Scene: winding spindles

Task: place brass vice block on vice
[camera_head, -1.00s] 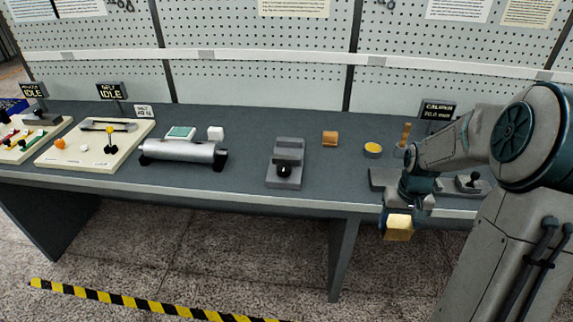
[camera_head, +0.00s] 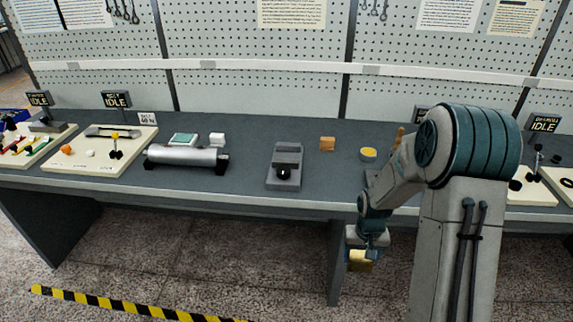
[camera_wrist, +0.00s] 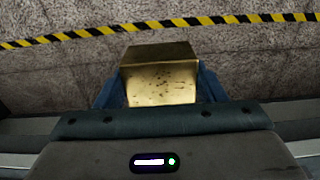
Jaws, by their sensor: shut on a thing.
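The brass vice block (camera_wrist: 161,82) is a gold-coloured block with dark specks, held between the blue fingers of my gripper (camera_wrist: 160,90) in the wrist view. In the head view the brass block (camera_head: 361,261) hangs under my gripper (camera_head: 364,248), in front of the bench's front edge and below its top. The vice (camera_head: 285,168) is a grey block-like fixture with a raised back jaw and a dark round knob at its front. It stands on the bench to the left of my gripper, well apart from the block.
The grey bench (camera_head: 245,192) is clear just left of the vice. An orange-brown block (camera_head: 327,144) and a yellow-topped round piece (camera_head: 368,154) stand right of it. A silver cylinder (camera_head: 186,156) lies further left. My arm hides part of the bench's right side.

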